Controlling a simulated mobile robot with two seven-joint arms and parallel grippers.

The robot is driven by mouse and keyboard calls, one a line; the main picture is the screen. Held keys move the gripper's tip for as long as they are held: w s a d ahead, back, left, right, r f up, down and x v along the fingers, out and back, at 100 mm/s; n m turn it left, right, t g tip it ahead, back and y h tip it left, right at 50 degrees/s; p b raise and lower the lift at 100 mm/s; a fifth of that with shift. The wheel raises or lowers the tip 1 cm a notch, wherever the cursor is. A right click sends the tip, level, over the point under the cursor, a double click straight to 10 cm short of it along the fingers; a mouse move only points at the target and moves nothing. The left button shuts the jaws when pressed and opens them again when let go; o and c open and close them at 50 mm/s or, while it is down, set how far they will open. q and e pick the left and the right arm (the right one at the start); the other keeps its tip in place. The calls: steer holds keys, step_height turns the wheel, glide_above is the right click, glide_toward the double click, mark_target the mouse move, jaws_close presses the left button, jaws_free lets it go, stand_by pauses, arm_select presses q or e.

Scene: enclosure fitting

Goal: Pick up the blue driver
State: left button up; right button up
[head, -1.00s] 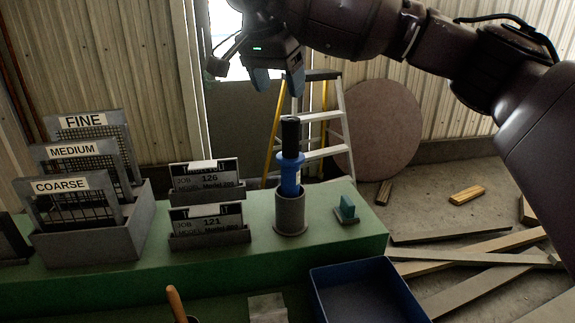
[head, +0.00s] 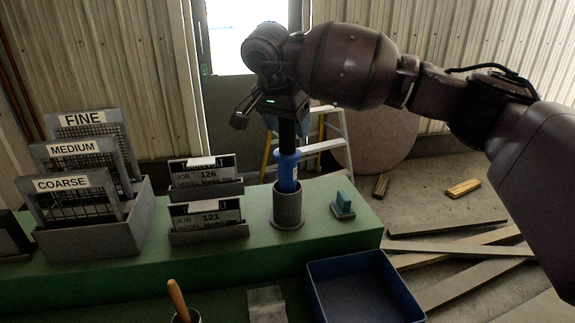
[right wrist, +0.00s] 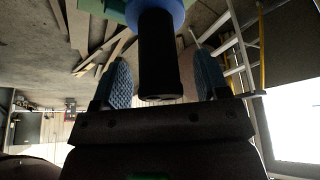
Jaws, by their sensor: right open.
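The blue driver (head: 288,172) stands upright in a grey cup (head: 288,208) on the green bench, its black upper part rising out of the blue collar. My right gripper (head: 287,122) is above the cup, around the driver's black upper part. In the right wrist view, the driver's black end (right wrist: 158,60) lies between the two blue fingertips (right wrist: 160,80), with a gap on each side. The right gripper is open and not closed on it. The driver's lower end is hidden in the cup. My left gripper is not in view.
A small teal block on a base (head: 344,205) stands right of the cup. Two card holders (head: 208,233) and a rack of labelled screens (head: 95,240) stand to the left. A blue tray (head: 365,290) is in front. Planks lie on the floor at right.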

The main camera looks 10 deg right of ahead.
steer(key=shift+c, duration=0.2)
steer(key=c, duration=1.2)
steer(key=shift+r, duration=0.1)
jaws_close()
step_height(320, 180, up, 23)
steer(key=p, duration=0.3)
steer(key=shift+f, duration=0.2)
steer(key=shift+r+p, duration=0.2)
steer(key=shift+p, duration=0.35)
